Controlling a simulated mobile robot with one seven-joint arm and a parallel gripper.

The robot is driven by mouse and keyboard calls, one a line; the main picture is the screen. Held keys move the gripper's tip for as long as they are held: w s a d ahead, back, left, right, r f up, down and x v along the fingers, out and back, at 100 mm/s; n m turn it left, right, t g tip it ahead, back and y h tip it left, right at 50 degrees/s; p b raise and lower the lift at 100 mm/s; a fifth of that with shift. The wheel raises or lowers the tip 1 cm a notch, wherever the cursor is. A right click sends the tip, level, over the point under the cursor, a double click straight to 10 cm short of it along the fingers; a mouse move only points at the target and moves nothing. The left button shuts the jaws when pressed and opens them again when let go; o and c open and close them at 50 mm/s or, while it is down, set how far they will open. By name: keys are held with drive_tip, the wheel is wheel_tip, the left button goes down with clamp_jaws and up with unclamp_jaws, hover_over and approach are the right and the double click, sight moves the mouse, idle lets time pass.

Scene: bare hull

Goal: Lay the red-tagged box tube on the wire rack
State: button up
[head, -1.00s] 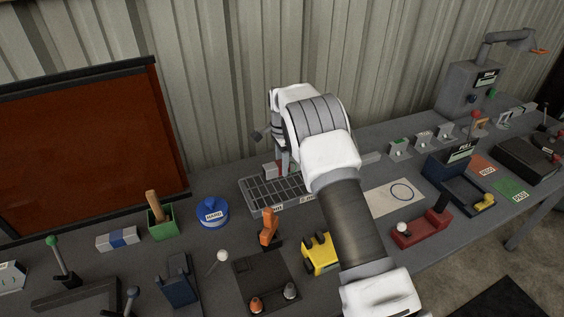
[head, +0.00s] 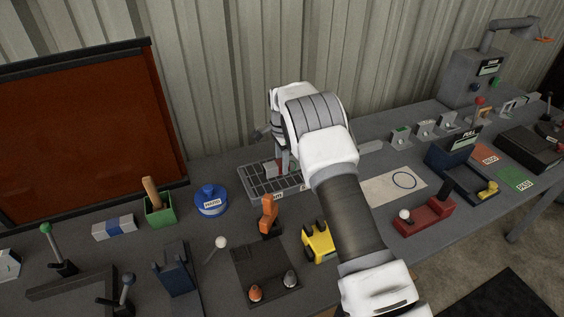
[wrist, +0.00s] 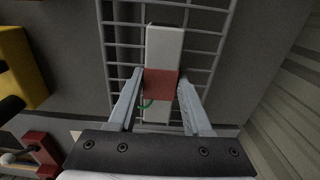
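The box tube is pale grey with a red band (wrist: 161,84) around its middle. In the wrist view it lies lengthwise over the bars of the wire rack (wrist: 207,42). In the head view the tube's end (head: 271,170) shows over the rack (head: 250,184), partly hidden by my arm. My gripper (wrist: 161,76) has one finger on each side of the red band, and both fingertips appear to press against it. I cannot tell whether the tube touches the bars or is just above them.
A blue round container (head: 211,201) and a green bin (head: 160,212) stand left of the rack. An orange-handled tool (head: 268,217) and a yellow block (head: 318,243) are in front. A white sheet with a circle (head: 395,187) lies to the right. The corrugated wall is close behind.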

drive_tip(key=o, duration=0.4)
wheel_tip(320, 180, up, 18)
drive_tip(key=shift+f, duration=0.25)
idle(0.3)
drive_tip(key=s+d+r+n+t, duration=0.1)
drive_tip(key=s+d+r+n, duration=0.2)
drive_tip(key=s+d+r, duration=0.35)
drive_tip(key=s+d+r+n+t, duration=0.2)
drive_tip(key=s+d+r+n, duration=0.1)
drive_tip(key=s+r, duration=0.7)
drive_tip(key=s+d+f+n+t, duration=0.1)
drive_tip(key=s+d+f+n, duration=0.1)
drive_tip(key=s, duration=1)
drive_tip(key=s+d+f+n+t, duration=0.1)
drive_tip(key=s+f+n, duration=0.3)
drive_tip(key=s, duration=0.8)
drive_tip(key=shift+s+d+n+t, duration=0.3)
drive_tip(key=shift+d+n, duration=0.15)
drive_tip(key=shift+n, duration=0.25)
